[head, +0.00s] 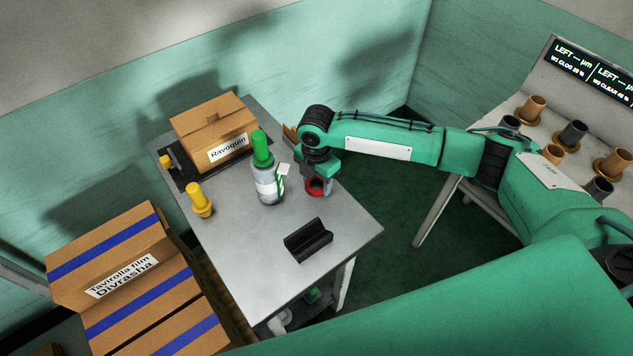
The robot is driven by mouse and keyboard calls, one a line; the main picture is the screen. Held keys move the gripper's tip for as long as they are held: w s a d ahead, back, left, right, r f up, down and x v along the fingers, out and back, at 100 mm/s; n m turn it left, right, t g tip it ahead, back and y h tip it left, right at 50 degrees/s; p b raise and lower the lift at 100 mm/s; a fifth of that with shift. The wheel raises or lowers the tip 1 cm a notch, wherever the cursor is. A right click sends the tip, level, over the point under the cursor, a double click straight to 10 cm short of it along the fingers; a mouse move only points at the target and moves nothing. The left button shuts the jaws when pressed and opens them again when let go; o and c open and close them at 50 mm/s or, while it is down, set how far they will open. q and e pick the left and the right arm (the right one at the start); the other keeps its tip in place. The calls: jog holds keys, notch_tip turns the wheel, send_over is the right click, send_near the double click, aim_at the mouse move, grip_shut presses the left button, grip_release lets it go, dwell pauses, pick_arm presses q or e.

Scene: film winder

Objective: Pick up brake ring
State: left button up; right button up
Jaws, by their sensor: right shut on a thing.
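The brake ring, which I take to be the red ring (315,187), is at the right side of the grey table. My right gripper (317,180) reaches down over it from the right and is shut on it. The gripper partly covers the ring. I cannot tell whether the ring still touches the table top. My left gripper does not show in the head view.
A grey bottle with a green cap (267,185) stands just left of the gripper. A black cradle (308,240) lies in front. A yellow part (200,200) and a Ravoquin box (212,130) are farther left. The table (250,270) is bare at the front.

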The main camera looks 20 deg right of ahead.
pick_arm(q)
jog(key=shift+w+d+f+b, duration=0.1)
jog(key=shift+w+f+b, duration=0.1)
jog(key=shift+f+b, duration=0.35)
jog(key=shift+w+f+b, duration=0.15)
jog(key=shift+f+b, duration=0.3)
jog(key=shift+b, duration=0.05)
pick_arm(e)
notch_tip(320, 180, up, 20)
